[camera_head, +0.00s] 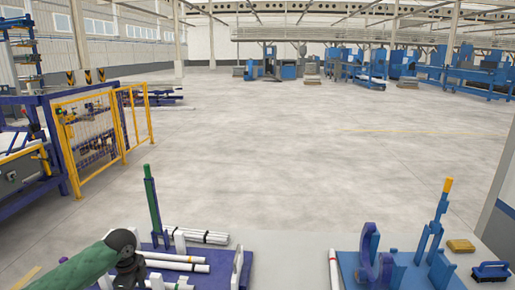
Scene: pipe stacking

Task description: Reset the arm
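My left arm comes in from the lower left, green with dark joints. Its dark end, my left gripper (130,272), is over the left blue rack (222,262); its fingers cannot be made out. White pipes with red bands (175,266) lie on this rack, partly hidden by the arm. More white pipes (207,236) lie just behind. My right arm and gripper are not in view. A blue fixture (350,268) with upright rounded blue brackets stands at the right of the table. A white pipe with a red band (333,272) lies along its left side.
A green post (153,205) rises behind my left arm. A yellow-tipped blue post (437,220), a tan block (460,246) and a small blue item (491,270) are at right. The grey table (285,262) is clear in the middle. Yellow fencing (100,135) stands beyond, at left.

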